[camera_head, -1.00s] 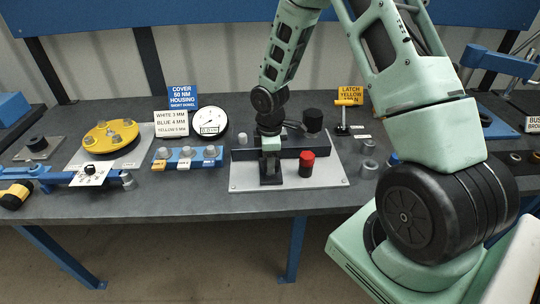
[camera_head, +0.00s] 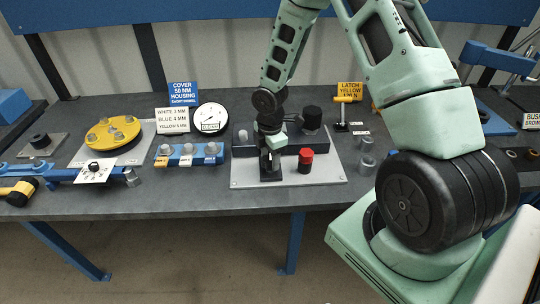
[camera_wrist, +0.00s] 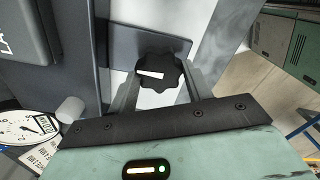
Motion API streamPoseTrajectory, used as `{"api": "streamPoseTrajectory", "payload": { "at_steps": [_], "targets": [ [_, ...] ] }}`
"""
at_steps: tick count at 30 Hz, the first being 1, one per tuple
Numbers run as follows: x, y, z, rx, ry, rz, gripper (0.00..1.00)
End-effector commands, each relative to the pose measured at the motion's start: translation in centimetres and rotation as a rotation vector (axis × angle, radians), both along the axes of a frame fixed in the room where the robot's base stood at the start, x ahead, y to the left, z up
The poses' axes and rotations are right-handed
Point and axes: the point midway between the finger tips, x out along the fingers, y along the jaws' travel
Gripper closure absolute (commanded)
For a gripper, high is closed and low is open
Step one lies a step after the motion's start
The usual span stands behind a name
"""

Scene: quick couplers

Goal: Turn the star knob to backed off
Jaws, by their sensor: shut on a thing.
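The star knob (camera_wrist: 158,74) is black and lobed with a white pointer line, seen face-on in the wrist view. The line points left, nearly level. My gripper (camera_wrist: 160,88) has a finger on each side of the knob and is shut on it. In the head view my gripper (camera_head: 270,157) reaches down to the front of the dark fixture block (camera_head: 290,147), left of the red knob. The knob is mostly hidden there behind the gripper. Any scale marks around the knob are not readable.
The fixture stands on a pale plate (camera_head: 328,176). A red-topped knob (camera_head: 305,160) is close on the right, a tall black knob (camera_head: 312,118) behind. A dial gauge (camera_head: 210,118) and a blue socket rack (camera_head: 188,155) stand to the left.

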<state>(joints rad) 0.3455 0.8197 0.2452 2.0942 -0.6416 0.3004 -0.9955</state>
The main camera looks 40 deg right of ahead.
Motion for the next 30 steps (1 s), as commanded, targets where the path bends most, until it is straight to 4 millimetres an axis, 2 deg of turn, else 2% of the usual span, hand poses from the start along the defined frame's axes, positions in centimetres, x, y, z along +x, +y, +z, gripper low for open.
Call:
{"api": "streamPoseTrajectory", "payload": {
  "at_steps": [8,9,10,11,22,26,30],
  "targets": [
    [0.1,0.0,0.1,0.0,-0.003,0.005,0.73],
    [0.1,0.0,0.1,0.0,-0.003,0.004,0.39],
    [0.1,0.0,0.1,0.0,-0.003,0.004,0.31],
    [0.1,0.0,0.1,0.0,-0.003,0.004,0.29],
    [0.1,-0.1,0.6,0.0,-0.003,0.001,0.29],
    [0.2,-0.1,2.5,-0.001,-0.006,0.0,0.29],
    [0.2,-0.1,5.6,-0.002,-0.007,-0.001,0.29]
  ]
}}
